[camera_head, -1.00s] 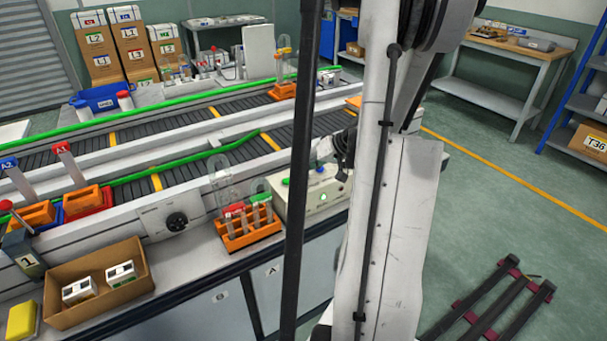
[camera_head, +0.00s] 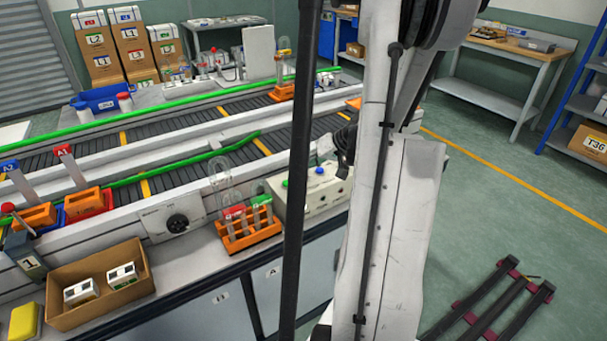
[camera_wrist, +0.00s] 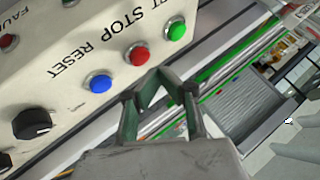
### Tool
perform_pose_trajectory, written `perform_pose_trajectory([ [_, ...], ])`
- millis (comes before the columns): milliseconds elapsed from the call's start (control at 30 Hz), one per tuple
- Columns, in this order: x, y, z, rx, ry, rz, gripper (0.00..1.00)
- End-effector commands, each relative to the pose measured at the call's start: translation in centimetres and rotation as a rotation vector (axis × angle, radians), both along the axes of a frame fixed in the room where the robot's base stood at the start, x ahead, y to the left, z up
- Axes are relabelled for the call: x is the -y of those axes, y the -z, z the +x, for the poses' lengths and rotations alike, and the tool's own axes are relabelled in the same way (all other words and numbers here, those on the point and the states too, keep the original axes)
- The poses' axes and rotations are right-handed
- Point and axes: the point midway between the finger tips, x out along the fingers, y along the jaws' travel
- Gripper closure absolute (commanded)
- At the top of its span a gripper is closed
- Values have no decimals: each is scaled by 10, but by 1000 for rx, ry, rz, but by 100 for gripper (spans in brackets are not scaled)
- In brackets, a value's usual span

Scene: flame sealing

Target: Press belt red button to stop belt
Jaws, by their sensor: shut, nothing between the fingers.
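The red button (camera_wrist: 137,54) labelled STOP sits on a pale control panel (camera_wrist: 60,60) in the wrist view. It lies between a green button (camera_wrist: 176,30) and a blue button (camera_wrist: 98,82) labelled RESET. My gripper (camera_wrist: 160,76) is shut and empty. Its tips show just below and right of the red button in the picture; I see no contact with it. In the head view the control box (camera_head: 333,198) stands partly behind my column and arm. The belt (camera_head: 190,179) runs behind it.
An orange rack of tubes (camera_head: 250,237) and glass domes stand left of the box. A cardboard box (camera_head: 140,285) with two small white units is further left. A dark knob (camera_wrist: 32,123) projects from the panel.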

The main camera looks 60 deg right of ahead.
Motion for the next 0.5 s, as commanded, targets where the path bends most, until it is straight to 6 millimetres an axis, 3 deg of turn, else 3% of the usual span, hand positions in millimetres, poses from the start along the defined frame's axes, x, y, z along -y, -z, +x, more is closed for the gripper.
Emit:
perform_pose_trajectory([
  [267, 0, -2, 0, 0, 0, 0, 100],
  [500, 0, -21, 0, 0, 0, 0, 100],
])
